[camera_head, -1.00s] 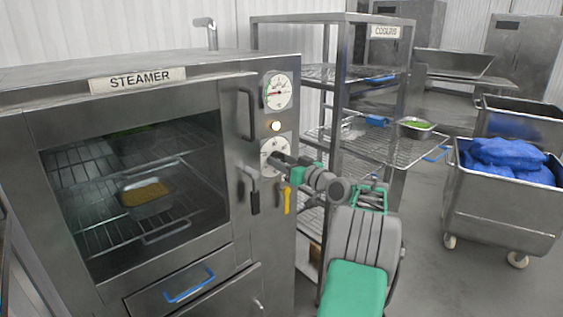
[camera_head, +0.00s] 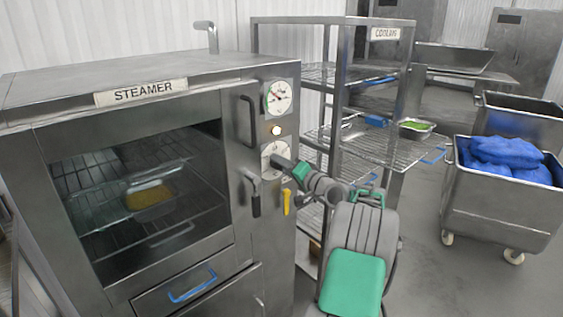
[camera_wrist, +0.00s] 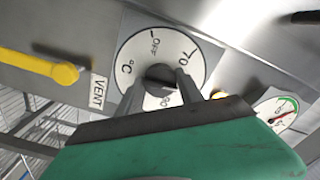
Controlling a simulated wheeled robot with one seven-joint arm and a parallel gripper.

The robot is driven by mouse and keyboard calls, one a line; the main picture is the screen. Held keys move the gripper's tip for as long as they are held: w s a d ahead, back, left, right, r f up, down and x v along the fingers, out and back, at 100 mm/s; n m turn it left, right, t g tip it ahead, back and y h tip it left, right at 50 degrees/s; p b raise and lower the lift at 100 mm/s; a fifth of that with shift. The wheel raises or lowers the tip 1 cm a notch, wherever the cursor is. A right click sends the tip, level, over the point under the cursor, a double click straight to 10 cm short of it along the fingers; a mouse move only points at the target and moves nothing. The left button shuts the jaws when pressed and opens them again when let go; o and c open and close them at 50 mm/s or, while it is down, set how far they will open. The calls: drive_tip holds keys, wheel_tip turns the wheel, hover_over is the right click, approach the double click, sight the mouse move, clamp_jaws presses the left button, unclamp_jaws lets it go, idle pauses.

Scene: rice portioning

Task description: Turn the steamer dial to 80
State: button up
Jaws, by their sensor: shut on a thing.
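The steamer (camera_head: 150,75) stands at the left, with a glass door and a control panel on its right side. Its white dial (camera_head: 266,149) is partly hidden behind my gripper (camera_head: 276,160). In the wrist view the dial (camera_wrist: 137,50) shows OFF, 70, °C and another number partly covered between the fingers. My gripper (camera_wrist: 160,88) is shut on the dark knob (camera_wrist: 160,72) at the dial's middle, one finger on each side. I cannot tell the exact setting, as the fingers cover part of the face.
A round gauge (camera_head: 278,97) and a small lamp (camera_head: 277,130) sit above the dial. The door handle (camera_head: 250,190) and a yellow vent lever (camera_head: 287,203) are close below. The cooling rack (camera_head: 336,90) stands just right; a cart (camera_head: 480,205) with blue bags is farther right.

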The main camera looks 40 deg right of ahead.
drive_tip(key=shift+r+m, duration=0.15)
drive_tip(key=shift+m, duration=0.45)
drive_tip(key=shift+p, duration=0.3)
drive_tip(key=o, duration=1.4)
drive_tip(key=s, duration=0.4)
drive_tip(key=s+b, duration=0.1)
drive_tip(key=s, duration=0.2)
drive_tip(key=shift+s+d+b, duration=0.2)
drive_tip(key=shift+s+b, duration=0.1)
drive_tip(key=shift+s, duration=0.1)
